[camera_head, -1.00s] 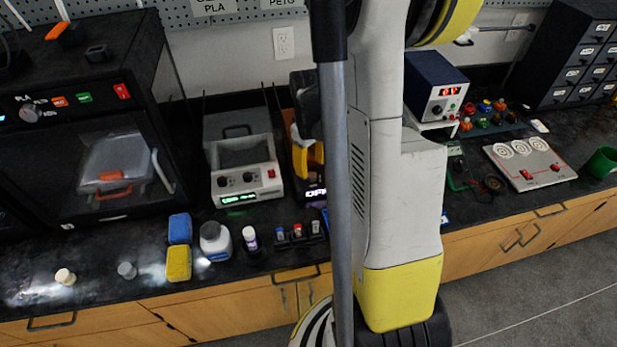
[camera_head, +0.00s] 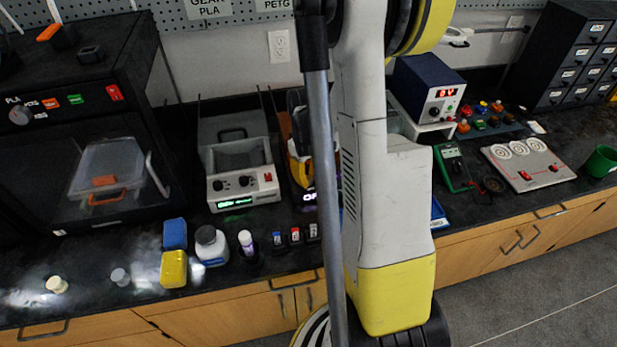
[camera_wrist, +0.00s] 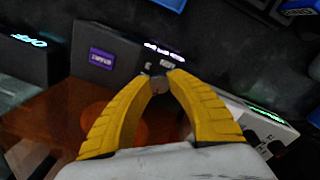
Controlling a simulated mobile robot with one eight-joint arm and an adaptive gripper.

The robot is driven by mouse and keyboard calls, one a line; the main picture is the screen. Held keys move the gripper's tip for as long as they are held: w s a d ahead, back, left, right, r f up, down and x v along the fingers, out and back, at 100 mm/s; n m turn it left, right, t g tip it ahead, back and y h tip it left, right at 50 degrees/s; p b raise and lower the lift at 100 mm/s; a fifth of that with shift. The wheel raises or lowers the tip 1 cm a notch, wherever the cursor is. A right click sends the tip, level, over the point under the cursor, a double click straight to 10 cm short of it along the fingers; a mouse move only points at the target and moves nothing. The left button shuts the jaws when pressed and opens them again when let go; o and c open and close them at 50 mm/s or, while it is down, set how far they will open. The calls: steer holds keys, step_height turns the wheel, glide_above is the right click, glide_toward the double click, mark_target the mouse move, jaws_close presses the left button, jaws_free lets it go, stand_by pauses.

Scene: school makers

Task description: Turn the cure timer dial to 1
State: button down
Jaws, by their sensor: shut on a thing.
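In the wrist view my gripper (camera_wrist: 160,76) has yellow fingers that meet at a small dark, rounded piece (camera_wrist: 158,87), seemingly the cure timer dial. It is shut on it, and the fingertips hide most of it. The dial's pointer and numbers cannot be read. Just beyond is a dark box, seemingly the cure station (camera_wrist: 85,50), with a purple label and a lit white display. An amber panel (camera_wrist: 45,130) lies below it. In the head view the yellow gripper (camera_head: 299,172) is partly hidden behind my arm, at the dark box with lit lettering.
A pale device with two knobs and a green display (camera_head: 240,190) stands close on the left. Bottles (camera_head: 211,246) and small coloured cartridges (camera_head: 296,236) stand in front. A blue power supply (camera_head: 428,85) is on the right.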

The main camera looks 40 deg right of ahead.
steer(key=m, duration=0.3)
steer(key=shift+m+b, duration=0.3)
steer(key=shift+m, duration=2)
steer(key=c, duration=1.2)
jaws_free()
steer(key=shift+w, duration=0.1)
steer(key=shift+r, duration=0.15)
